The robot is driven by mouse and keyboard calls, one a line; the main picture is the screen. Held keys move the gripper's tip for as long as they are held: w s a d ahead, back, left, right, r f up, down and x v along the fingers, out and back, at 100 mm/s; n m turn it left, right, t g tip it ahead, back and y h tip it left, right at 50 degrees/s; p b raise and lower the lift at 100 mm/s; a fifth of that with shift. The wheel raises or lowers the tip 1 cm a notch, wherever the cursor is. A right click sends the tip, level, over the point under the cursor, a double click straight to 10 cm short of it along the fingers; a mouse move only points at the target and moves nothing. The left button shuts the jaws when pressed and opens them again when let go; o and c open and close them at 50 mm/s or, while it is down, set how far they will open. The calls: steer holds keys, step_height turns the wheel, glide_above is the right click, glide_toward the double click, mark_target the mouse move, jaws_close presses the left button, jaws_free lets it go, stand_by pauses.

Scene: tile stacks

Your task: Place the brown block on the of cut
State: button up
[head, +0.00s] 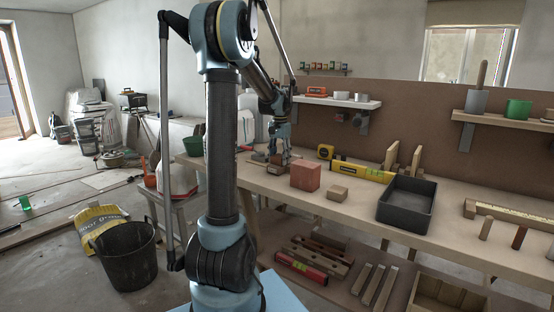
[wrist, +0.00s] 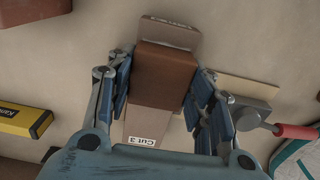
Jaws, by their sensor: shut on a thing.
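My gripper (wrist: 164,76) is shut on the brown block (wrist: 165,62), with one finger along each side of it in the wrist view. Below the block is a flat tan offcut (wrist: 150,122) with a white label reading "Cut 3" at its near end; the block hides its middle. I cannot tell whether the block touches the offcut or hangs just above it. In the head view my gripper (head: 278,157) points down at the left part of the workbench, and its fingers mostly hide the block.
A red brick (head: 305,176) and a small wooden block (head: 338,192) stand right of my gripper. Farther right are a yellow level (head: 362,173) and a black tray (head: 407,203). The wrist view shows a red-handled tool (wrist: 294,131) and a thin wooden strip (wrist: 247,90) at right.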

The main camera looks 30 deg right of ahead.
steer(key=o, duration=1.1)
steer(key=shift+f, duration=0.1)
steer(key=shift+c, duration=0.2)
